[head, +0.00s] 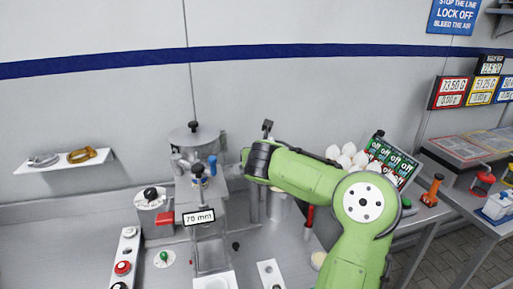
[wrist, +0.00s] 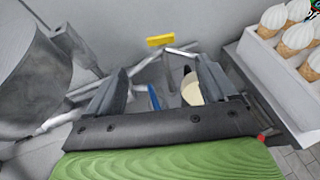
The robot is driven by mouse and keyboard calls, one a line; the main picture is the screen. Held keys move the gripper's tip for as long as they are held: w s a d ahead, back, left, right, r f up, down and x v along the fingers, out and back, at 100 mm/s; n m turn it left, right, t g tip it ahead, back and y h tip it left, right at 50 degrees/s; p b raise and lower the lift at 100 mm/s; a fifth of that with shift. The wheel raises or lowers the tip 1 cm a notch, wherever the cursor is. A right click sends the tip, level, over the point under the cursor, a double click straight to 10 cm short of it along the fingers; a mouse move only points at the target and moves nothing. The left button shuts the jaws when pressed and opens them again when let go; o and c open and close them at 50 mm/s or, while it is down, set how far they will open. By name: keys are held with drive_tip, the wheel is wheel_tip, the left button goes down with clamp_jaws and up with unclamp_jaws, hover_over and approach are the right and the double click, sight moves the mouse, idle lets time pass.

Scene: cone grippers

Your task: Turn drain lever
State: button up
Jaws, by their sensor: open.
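In the wrist view my gripper (wrist: 160,82) is open, with its two grey fingers spread apart. A blue lever-like piece (wrist: 154,97) shows between the fingers, and I see no finger touching it. A yellow-ended handle on a metal bar (wrist: 160,40) lies beyond the fingertips, near the wall. No label shows which of these is the drain lever. In the head view a blue handle (head: 212,162) stands on the steel machine (head: 195,140), left of my green arm. My gripper's fingers cannot be made out in the head view.
A big steel cylinder (wrist: 35,65) stands left of my gripper in the wrist view. A pale round cup-like thing (wrist: 192,88) is near the right finger. A white rack (wrist: 270,75) holds ice-cream cones at right. A wall shelf (head: 62,163) is at far left.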

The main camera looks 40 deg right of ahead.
drive_tip(key=p+x, duration=0.2)
drive_tip(key=x, duration=1.2)
drive_tip(key=shift+f, duration=0.1)
drive_tip(key=c, duration=1.1)
drive_tip(key=shift+o, duration=0.2)
drive_tip(key=n+t+y+b, duration=0.1)
drive_tip(key=n+t+y, duration=0.1)
drive_tip(key=n+y, duration=0.1)
drive_tip(key=shift+s+d, duration=0.1)
drive_tip(key=shift+s, duration=0.1)
drive_tip(key=o, duration=1.1)
drive_tip(key=shift+c, duration=0.2)
